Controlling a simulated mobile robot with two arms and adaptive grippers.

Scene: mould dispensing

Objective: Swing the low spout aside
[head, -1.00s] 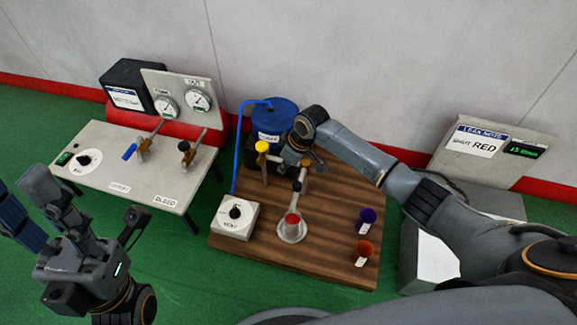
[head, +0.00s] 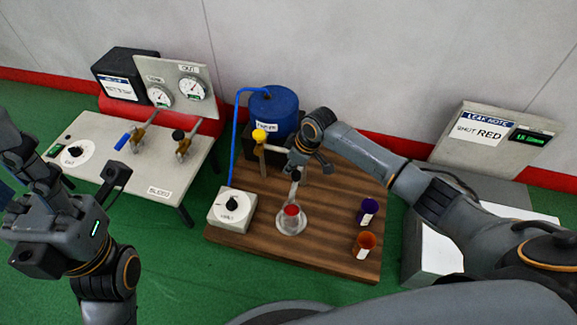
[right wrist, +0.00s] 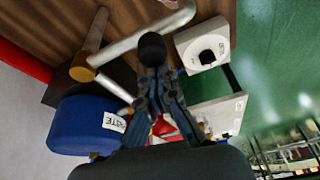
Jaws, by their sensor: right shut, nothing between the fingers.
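A pale low spout (head: 294,188) slopes down to a red cup (head: 291,210) on a round dish on the wooden board. In the right wrist view a pale pipe (right wrist: 140,35) runs from a brass post, with a black knob (right wrist: 152,46) at my fingertips. My right gripper (head: 302,162) is over the upper end of the spout and partly hides it. Its fingers (right wrist: 157,75) are shut with nothing between them; whether they touch the knob, I cannot tell. My left gripper (head: 35,165) is at the lower left, away from the board, its jaws unclear.
A blue drum (head: 274,112) and a yellow-knobbed valve (head: 260,137) stand behind the spout. A dial box (head: 232,209) is left of it. Purple (head: 368,210) and orange (head: 364,243) cups stand on the right. A valve bench (head: 130,165) is at the left.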

